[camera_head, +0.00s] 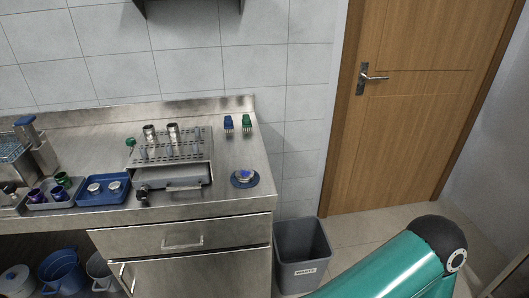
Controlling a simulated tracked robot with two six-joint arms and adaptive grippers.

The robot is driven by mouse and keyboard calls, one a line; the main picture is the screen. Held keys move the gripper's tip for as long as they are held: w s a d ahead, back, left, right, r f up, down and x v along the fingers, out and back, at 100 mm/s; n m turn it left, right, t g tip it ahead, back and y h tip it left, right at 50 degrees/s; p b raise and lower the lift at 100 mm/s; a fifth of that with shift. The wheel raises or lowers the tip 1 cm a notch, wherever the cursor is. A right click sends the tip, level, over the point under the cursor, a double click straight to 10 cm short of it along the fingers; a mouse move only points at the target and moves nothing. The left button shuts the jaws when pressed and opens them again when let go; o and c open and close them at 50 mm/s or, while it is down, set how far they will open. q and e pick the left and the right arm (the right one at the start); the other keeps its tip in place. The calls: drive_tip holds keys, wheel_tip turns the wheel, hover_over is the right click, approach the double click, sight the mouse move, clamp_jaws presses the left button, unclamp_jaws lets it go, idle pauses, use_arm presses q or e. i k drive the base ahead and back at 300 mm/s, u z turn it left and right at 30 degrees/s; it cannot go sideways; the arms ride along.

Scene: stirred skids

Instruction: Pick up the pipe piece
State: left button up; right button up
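I cannot tell for sure which object is the pipe piece. Two short silver cylinders (150,131) stand at the back of a perforated metal rack (165,157) on the steel counter. Purple (57,194) and green (63,179) short cylindrical pieces sit in a grey tray (70,204) at the left. Two round silver pieces (94,188) lie in a blue tray (90,200) beside it. Neither of my grippers is in view. A teal link of my own arm shows at the bottom right.
A blue round base with a silver part (244,178) sits near the counter's (228,204) right end. Blue (228,122) and green (247,122) pronged items are at the back. A grey bin (302,255) stands right of the counter, before a wooden door (425,100).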

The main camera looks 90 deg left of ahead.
sight(60, 195)
drive_tip(key=z, duration=0.65)
drive_tip(key=i, duration=0.2)
drive_tip(key=u, duration=3.6)
drive_tip(key=i, duration=0.3)
drive_tip(key=u, duration=1.9)
drive_tip(key=k, duration=0.5)
drive_tip(key=u, duration=0.4)
drive_tip(key=i, duration=1.55)
drive_tip(key=z, duration=0.45)
